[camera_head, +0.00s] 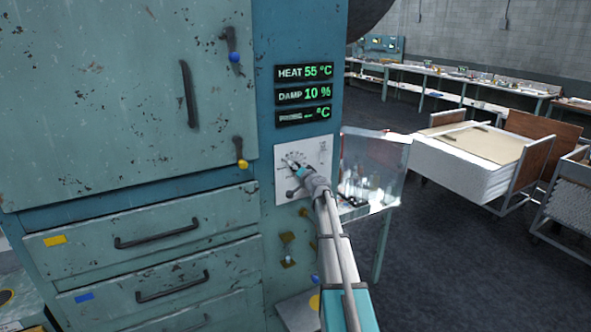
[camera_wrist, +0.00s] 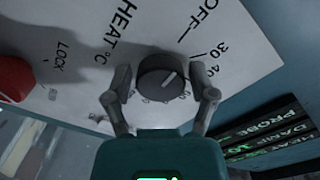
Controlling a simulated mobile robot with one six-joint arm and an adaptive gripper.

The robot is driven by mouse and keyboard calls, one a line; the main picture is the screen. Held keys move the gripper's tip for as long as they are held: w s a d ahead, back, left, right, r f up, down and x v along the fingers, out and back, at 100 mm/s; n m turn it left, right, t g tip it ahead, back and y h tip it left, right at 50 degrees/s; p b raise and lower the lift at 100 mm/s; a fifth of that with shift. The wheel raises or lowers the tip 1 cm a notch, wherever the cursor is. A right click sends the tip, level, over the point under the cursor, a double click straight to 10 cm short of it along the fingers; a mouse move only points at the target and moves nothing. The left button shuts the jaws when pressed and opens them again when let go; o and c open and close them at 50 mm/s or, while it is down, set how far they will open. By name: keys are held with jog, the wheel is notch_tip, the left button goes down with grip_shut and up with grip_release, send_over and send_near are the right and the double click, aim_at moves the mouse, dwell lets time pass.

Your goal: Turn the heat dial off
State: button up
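The heat dial (camera_wrist: 163,77) is a round dark knob with a pale pointer line, on a white panel printed "HEAT °C", "OFF", "30" and "40". The pointer line slants up and right in the wrist view; its exact reading is unclear. My gripper (camera_wrist: 160,71) has one finger on each side of the dial, with what look like narrow gaps, so it appears open around it. In the head view my gripper (camera_head: 301,171) is at the white panel (camera_head: 319,155) and hides most of the dial. The heat readout (camera_head: 304,72) shows 55 °C.
A red knob (camera_wrist: 14,78) sits left of the dial, near "LOCK" lettering. Readouts for damp (camera_head: 304,94) and probe (camera_head: 304,115) are above the panel. A clear-sided box (camera_head: 372,172) with glassware stands right of the cabinet. Drawers (camera_head: 150,235) are lower left.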

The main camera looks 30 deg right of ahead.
jog(key=shift+o, duration=0.5)
jog(key=s, duration=1.2)
dwell(0.5)
